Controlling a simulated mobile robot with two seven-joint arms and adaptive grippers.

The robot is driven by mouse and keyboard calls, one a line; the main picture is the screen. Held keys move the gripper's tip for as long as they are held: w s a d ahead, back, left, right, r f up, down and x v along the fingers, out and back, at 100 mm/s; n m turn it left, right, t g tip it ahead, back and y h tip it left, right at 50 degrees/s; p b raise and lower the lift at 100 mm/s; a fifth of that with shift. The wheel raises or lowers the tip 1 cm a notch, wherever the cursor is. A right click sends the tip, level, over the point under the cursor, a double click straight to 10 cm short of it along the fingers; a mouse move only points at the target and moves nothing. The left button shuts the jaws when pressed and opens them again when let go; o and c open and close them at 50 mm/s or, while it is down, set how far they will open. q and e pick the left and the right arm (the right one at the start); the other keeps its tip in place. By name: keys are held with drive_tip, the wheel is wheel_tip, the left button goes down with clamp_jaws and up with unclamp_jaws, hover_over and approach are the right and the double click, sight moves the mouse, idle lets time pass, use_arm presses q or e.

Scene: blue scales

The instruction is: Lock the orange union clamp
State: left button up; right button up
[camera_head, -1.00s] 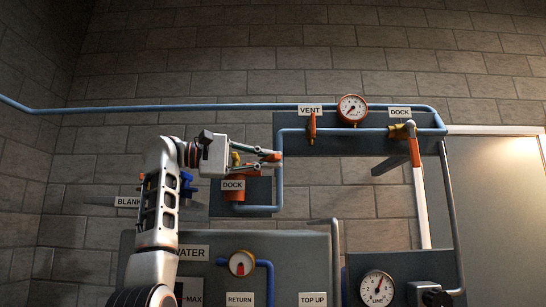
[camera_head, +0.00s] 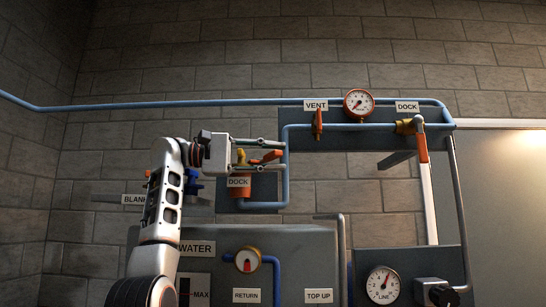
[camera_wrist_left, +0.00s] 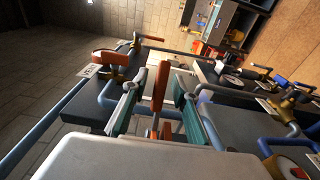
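An orange clamp lever (camera_head: 268,157) stands by the left "DOCK" label, beside a yellow fitting (camera_head: 241,157) and an orange body (camera_head: 240,189). My left gripper (camera_head: 284,156) reaches in from the left with its fingers spread above and below the lever. In the left wrist view, the orange lever (camera_wrist_left: 160,95) stands between my two green-padded fingers (camera_wrist_left: 158,82), with a gap on both sides. Part of the clamp is hidden behind the fingers and label. My right gripper is not in view.
Blue pipes (camera_head: 285,175) run close to the left fingertips. An orange vent handle (camera_head: 318,124), a gauge (camera_head: 358,103) and a second dock fitting with an orange handle (camera_head: 422,147) are to the right. A grey panel (camera_head: 300,240) lies below.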

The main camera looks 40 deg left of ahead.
use_arm(q)
drive_tip(key=shift+s+a, duration=0.1)
drive_tip(key=v, duration=1.1)
drive_tip(key=shift+s+a, duration=0.3)
